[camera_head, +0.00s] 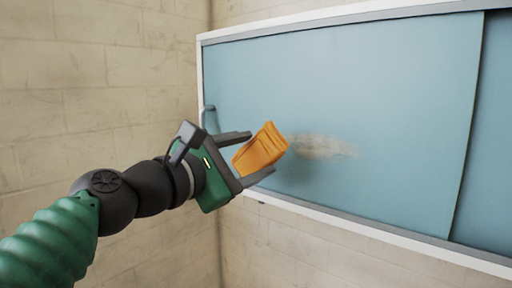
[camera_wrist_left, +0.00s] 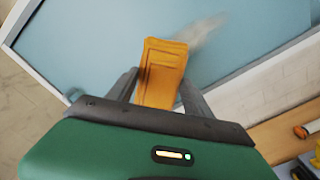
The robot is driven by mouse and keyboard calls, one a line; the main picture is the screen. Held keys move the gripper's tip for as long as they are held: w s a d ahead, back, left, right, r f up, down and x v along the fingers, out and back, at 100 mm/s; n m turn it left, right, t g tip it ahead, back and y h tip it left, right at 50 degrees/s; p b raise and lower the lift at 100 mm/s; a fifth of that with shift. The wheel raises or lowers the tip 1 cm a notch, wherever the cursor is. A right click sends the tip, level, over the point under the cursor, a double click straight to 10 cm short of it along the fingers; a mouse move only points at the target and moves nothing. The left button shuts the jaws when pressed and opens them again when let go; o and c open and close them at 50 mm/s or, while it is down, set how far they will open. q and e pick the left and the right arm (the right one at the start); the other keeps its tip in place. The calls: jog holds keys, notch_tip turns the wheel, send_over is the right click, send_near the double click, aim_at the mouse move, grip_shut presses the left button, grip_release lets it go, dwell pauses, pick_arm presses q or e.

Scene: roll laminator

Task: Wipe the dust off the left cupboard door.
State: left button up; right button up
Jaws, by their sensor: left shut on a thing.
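The left cupboard door (camera_head: 390,90) is a light blue panel in a white and grey frame. A greyish-beige dust smear (camera_head: 325,147) lies on its lower middle part. My left gripper (camera_head: 257,156) is shut on a folded orange cloth (camera_head: 262,149), which sticks out past the fingertips. The cloth is just left of the smear in the head view; I cannot tell whether it touches the door. In the left wrist view the cloth (camera_wrist_left: 162,72) is between the two fingers, with the smear (camera_wrist_left: 205,30) beyond it. My right gripper is not in view.
A second blue door (camera_head: 490,150) is on the right. A beige block wall (camera_head: 90,80) is behind and left. In the wrist view a wooden surface (camera_wrist_left: 285,132) with small orange and yellow items is below right.

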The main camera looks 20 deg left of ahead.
pick_arm(q)
jog(key=shift+w+r, duration=0.1)
jog(key=shift+w, duration=0.4)
jog(key=x, duration=0.3)
jog(key=shift+w+a+p, duration=0.2)
jog(key=shift+w+p, duration=0.1)
jog(key=shift+w, duration=0.15)
jog(key=shift+w+d, duration=0.3)
jog(key=shift+w, duration=0.15)
jog(key=shift+d, duration=0.25)
jog(key=shift+s, duration=0.2)
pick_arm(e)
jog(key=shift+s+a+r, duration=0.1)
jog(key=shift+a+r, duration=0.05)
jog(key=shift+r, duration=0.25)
pick_arm(q)
jog(key=shift+a, duration=0.15)
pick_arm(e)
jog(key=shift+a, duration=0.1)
pick_arm(q)
jog(key=shift+w+a, duration=0.1)
jog(key=shift+w, duration=0.4)
jog(key=shift+w+d, duration=0.15)
jog(key=shift+d, duration=0.2)
